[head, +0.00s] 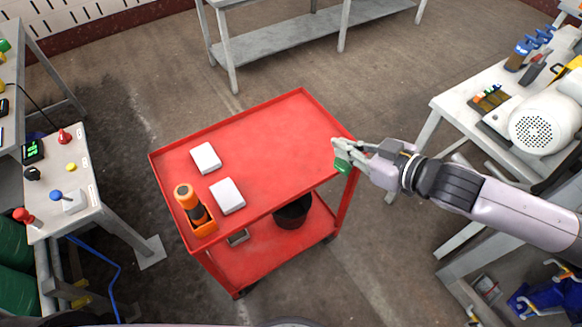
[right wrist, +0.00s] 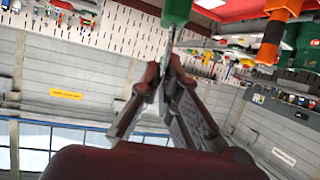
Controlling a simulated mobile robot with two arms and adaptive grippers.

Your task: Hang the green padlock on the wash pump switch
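My right gripper (head: 352,151) is over the right edge of the red cart. It is shut on the green padlock (head: 342,162), which hangs below the fingertips. In the right wrist view the padlock (right wrist: 177,10) shows at the top edge, by the tips of the closed fingers (right wrist: 168,60). My left gripper is out of view.
The red cart (head: 275,135) bears two white boxes (head: 206,158) (head: 228,195) and an orange-and-black tool (head: 192,205). A black bucket (head: 293,212) stands on its lower shelf. A workbench with a white motor (head: 545,122) is at right. Floor lies open between cart and panel table.

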